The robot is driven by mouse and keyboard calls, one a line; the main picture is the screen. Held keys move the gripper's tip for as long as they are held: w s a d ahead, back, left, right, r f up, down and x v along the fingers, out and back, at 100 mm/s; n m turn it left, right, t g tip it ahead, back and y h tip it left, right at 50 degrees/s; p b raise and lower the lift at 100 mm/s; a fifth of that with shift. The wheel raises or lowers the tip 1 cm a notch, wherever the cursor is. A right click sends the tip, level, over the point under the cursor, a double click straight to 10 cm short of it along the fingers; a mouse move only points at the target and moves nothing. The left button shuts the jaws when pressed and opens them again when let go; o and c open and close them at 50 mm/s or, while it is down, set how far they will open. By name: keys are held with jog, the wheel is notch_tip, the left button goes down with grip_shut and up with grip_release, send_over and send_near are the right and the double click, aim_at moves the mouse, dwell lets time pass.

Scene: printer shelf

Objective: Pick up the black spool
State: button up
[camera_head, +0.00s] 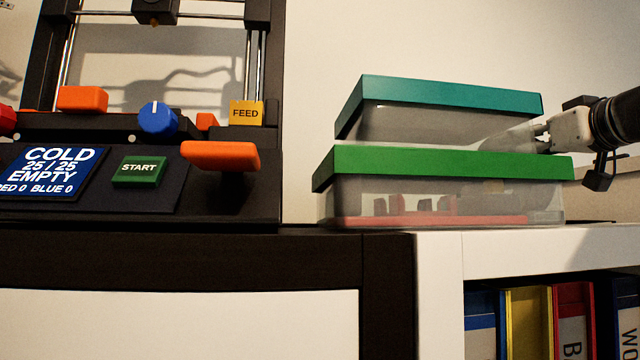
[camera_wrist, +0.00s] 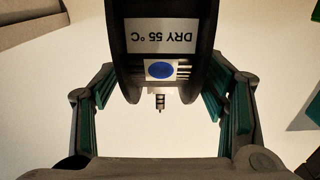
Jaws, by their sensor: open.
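In the wrist view a black spool-like body (camera_wrist: 120,72) with two dark rounded sides hangs into the picture from the top. It bears an upside-down white label reading "DRY 55 °C" and a small white tag with a blue dot. My gripper (camera_wrist: 160,88) is open, with one green-padded finger on each side of this body. The lower part of the body lies between the fingers, and I cannot tell whether either pad touches it. In the head view the spool is not visible. My wrist shows at the right edge, and the finger area is partly hidden by the stacked boxes.
Two clear boxes with a teal lid (camera_head: 450,94) and a green lid (camera_head: 440,162) stand stacked beside my wrist. A printer with a START button (camera_head: 139,170) and an orange lever (camera_head: 220,156) stands left. Binders (camera_head: 528,322) fill the shelf below.

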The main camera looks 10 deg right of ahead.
jog(key=shift+w+a+f+p, duration=0.1)
jog(key=shift+w+p, duration=0.25)
jog(key=shift+w, duration=0.85)
jog(key=shift+w+f+p, duration=0.1)
jog(key=shift+w+p, duration=0.25)
jog(key=shift+w, duration=0.8)
jog(key=shift+r, duration=0.1)
grip_shut()
